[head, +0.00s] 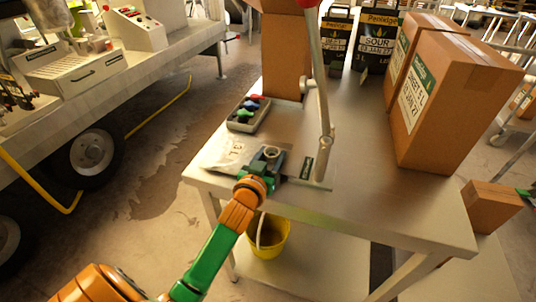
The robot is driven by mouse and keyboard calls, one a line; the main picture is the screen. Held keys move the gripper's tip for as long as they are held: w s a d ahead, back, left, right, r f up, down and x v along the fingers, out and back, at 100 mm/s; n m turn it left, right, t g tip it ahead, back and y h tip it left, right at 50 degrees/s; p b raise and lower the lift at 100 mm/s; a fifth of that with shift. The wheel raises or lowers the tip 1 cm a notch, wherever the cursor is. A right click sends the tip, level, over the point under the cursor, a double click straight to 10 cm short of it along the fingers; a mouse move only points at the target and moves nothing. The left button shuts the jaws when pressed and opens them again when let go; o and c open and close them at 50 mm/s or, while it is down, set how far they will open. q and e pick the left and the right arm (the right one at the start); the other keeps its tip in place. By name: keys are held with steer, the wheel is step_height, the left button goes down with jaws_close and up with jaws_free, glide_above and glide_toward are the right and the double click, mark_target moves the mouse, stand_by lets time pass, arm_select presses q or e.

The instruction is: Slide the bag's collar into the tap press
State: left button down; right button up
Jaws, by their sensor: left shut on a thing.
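The tap press has a tall grey lever (320,85) and a base with a green label (307,168) on the table. A flat silvery bag (232,152) lies near the table's left edge, with printing on its face. A round, ring-shaped collar (273,153) shows at its right end, just left of the press base. My left gripper (267,168) is shut on the bag at the collar, coming from the front; its fingers partly hide the grip. I cannot tell whether the collar touches the press. My right gripper is not in view.
A grey tray (248,115) of coloured taps sits behind the bag. Large cartons (455,100) stand at the right, a tall carton (285,60) and black pouches (378,42) at the back. The table's front right (400,210) is clear. A yellow bucket (270,238) is underneath.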

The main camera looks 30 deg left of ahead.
arm_select(q)
steer(key=shift+f, duration=0.15)
steer(key=shift+c, duration=1.4)
jaws_free()
steer(key=shift+o, duration=0.4)
steer(key=shift+s+a, duration=0.1)
steer(key=shift+a, duration=0.1)
steer(key=shift+d+f, duration=0.1)
steer(key=shift+s+d, duration=0.1)
steer(key=shift+s, duration=0.15)
steer(key=v, duration=0.7)
steer(key=shift+w+r, duration=0.1)
steer(key=shift+r, duration=0.1)
steer(key=shift+w, duration=0.1)
